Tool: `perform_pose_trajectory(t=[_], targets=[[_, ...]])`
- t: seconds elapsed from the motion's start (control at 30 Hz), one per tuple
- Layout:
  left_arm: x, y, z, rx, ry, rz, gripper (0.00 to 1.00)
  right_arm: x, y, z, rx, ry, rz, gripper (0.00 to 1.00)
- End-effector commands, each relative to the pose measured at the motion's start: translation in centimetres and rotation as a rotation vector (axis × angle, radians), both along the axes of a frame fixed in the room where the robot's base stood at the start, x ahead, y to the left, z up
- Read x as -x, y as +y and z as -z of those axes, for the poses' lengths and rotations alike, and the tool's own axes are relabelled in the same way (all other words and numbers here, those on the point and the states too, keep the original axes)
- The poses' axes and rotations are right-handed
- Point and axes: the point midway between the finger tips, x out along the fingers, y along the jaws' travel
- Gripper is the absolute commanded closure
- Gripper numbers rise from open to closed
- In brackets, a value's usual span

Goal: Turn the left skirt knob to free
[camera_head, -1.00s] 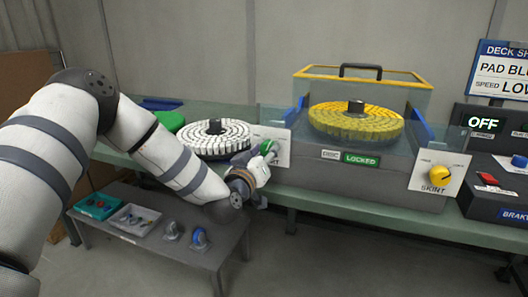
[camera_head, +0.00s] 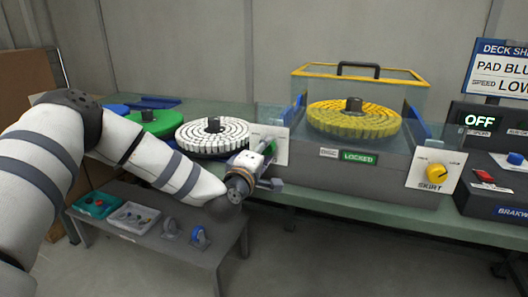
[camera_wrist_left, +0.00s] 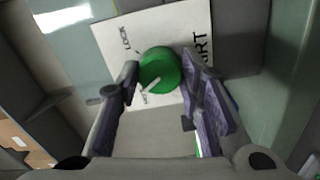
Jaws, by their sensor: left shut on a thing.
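The left skirt knob (camera_wrist_left: 160,72) is green and round, on a white label plate (camera_wrist_left: 185,30). In the left wrist view it sits between the two fingers of my left gripper (camera_wrist_left: 161,75), which is shut on it. Its white pointer mark is directed to the lower left, toward a small label partly hidden by the finger. The word LOCK stands at the plate's upper left. In the head view my left gripper (camera_head: 268,160) is at the plate (camera_head: 281,147), and it hides most of the knob. My right gripper is not in view.
A yellow pad disc (camera_head: 354,120) sits in the grey chassis, whose green sign (camera_head: 360,156) reads LOCKED. A yellow skirt knob (camera_head: 437,174) is at its right. White (camera_head: 214,136) and green (camera_head: 155,123) discs lie on the bench. A low table (camera_head: 150,235) holds trays.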

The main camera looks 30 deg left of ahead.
Motion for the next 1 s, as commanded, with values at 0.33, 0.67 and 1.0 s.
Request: perform_pose_trajectory(t=[0.33, 0.67, 1.0], targets=[[0.02, -0.16, 0.19, 0.154, -0.032, 0.004, 0.94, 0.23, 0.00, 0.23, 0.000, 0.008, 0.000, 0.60], [0.02, -0.19, 0.14, 0.192, -0.042, 0.005, 0.94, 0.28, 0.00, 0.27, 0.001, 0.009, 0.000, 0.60], [0.01, -0.21, 0.12, 0.192, -0.042, 0.005, 0.59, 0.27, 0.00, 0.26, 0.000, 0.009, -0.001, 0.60]])
